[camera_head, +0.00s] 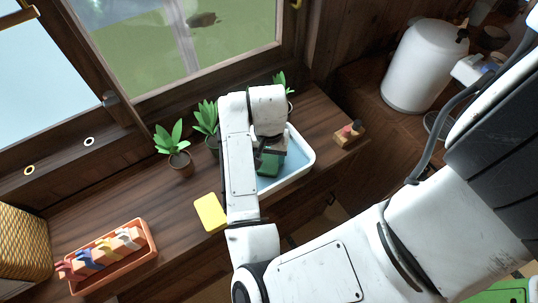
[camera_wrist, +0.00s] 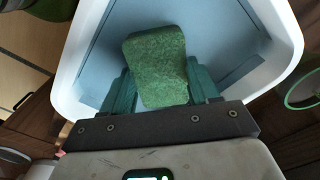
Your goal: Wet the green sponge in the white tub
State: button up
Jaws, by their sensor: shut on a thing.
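The green sponge (camera_wrist: 155,68) is between the two fingers of my gripper (camera_wrist: 160,90) in the wrist view. My gripper is shut on it. In the head view the sponge (camera_head: 268,163) shows partly below my gripper, inside the outline of the white tub (camera_head: 308,158). The tub has a pale blue inside, and its white rim (camera_wrist: 72,60) surrounds the sponge in the wrist view. My arm hides the tub's left part in the head view. I cannot tell whether the sponge touches the water or the tub's bottom.
A yellow sponge (camera_head: 210,213) lies left of the tub on the wooden counter (camera_head: 120,205). Potted plants (camera_head: 173,148) stand along the window side. An orange tray (camera_head: 75,283) with coloured items is at the lower left. A small wooden block (camera_head: 350,133) sits right of the tub.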

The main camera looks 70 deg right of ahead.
aim_at(269, 159)
jog(key=shift+r+p, duration=2.9)
jog(key=shift+r, duration=0.6)
